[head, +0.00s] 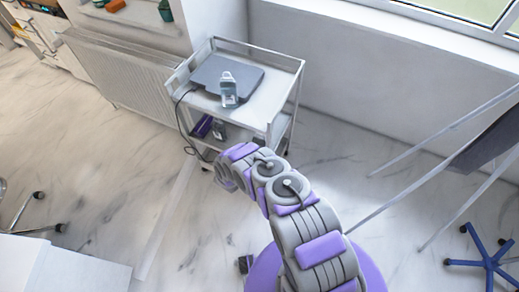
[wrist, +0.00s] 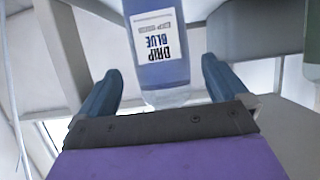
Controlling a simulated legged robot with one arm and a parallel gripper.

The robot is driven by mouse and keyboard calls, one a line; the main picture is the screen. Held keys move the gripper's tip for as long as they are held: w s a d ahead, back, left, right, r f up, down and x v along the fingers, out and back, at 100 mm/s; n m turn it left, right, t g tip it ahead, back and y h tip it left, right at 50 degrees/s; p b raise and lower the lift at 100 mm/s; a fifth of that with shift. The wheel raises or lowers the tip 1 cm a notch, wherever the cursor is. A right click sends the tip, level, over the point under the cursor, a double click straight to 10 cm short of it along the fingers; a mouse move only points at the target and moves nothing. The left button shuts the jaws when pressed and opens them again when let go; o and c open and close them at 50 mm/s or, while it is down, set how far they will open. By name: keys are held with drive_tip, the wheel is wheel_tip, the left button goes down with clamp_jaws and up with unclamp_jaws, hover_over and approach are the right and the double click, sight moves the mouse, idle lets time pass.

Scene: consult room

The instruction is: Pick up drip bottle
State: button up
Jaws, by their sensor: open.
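In the wrist view, a blue translucent drip bottle (wrist: 182,73) with a white label reading "DRIP BLUE" upside down is between the two fingers of my gripper (wrist: 160,80). The fingers are apart, with a visible gap on each side of the bottle. The bottle's upper part in this picture is cut off by the frame edge. In the head view, a clear container with a white top (head: 229,90) stands on the trolley; I cannot tell whether it is the same bottle. My gripper is hidden behind my arm there.
The white trolley (head: 262,118) has a grey flat device (head: 212,74) on top and a purple box (head: 203,126) on its lower shelf. A greenish bottle (wrist: 312,62) is at the right edge of the wrist view. A radiator (head: 125,75) stands left; open floor lies in front.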

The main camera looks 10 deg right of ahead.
sight(258, 145)
drive_tip(key=b+x, duration=0.3)
drive_tip(key=x, duration=0.2)
drive_tip(key=shift+w+d, duration=0.15)
drive_tip(key=shift+d, duration=0.2)
drive_tip(key=shift+a, duration=0.7)
drive_tip(key=shift+c, duration=0.8)
drive_tip(key=shift+d, duration=0.55)
drive_tip(key=c, duration=0.9)
drive_tip(key=shift+a+r, duration=0.1)
drive_tip(key=shift+a, duration=0.3)
drive_tip(key=shift+c, duration=0.4)
